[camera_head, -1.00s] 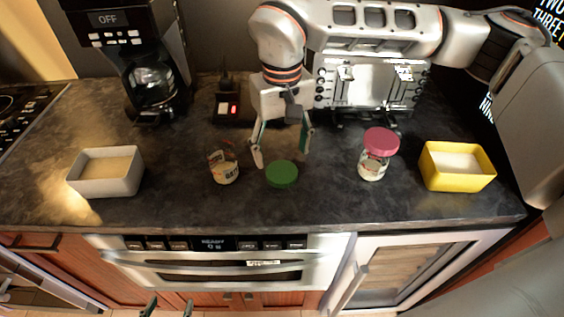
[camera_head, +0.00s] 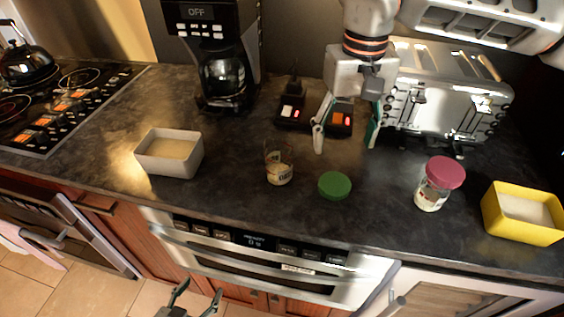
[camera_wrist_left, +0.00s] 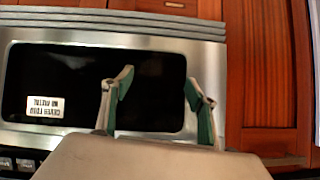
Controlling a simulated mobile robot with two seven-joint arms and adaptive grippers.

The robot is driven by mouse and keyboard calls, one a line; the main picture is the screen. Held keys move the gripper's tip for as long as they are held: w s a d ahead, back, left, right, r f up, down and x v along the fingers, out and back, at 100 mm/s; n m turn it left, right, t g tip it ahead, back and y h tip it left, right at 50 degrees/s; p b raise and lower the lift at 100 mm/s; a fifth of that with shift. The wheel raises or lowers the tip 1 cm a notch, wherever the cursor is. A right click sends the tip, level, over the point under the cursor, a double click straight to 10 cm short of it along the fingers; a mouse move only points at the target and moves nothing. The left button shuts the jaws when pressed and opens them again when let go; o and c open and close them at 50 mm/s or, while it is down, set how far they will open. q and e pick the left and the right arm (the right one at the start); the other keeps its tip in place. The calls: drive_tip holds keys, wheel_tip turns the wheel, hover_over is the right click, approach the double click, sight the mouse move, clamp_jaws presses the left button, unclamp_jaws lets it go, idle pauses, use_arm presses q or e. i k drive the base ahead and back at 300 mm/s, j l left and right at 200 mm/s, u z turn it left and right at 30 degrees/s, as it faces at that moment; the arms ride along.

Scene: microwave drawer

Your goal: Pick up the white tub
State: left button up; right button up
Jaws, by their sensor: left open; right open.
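The white tub (camera_head: 170,153) sits upright on the dark counter at the left, with a tan content inside. It does not show in the left wrist view. My left gripper (camera_head: 196,300) is at the bottom edge of the head view, low in front of the drawer, below and apart from the tub. The left wrist view shows the same gripper (camera_wrist_left: 158,84) open and empty, facing the microwave drawer front (camera_wrist_left: 90,85). My right gripper (camera_head: 346,138) hangs open and empty above the counter, behind the green lid, well to the right of the tub.
On the counter (camera_head: 110,155) stand a small jar (camera_head: 279,175), a green lid (camera_head: 335,185), a jar with a pink lid (camera_head: 436,183) and a yellow tub (camera_head: 522,212). A coffee maker (camera_head: 222,75) and toaster (camera_head: 440,105) stand behind. The counter around the white tub is clear.

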sight(167, 153)
drive_tip(key=k, duration=1)
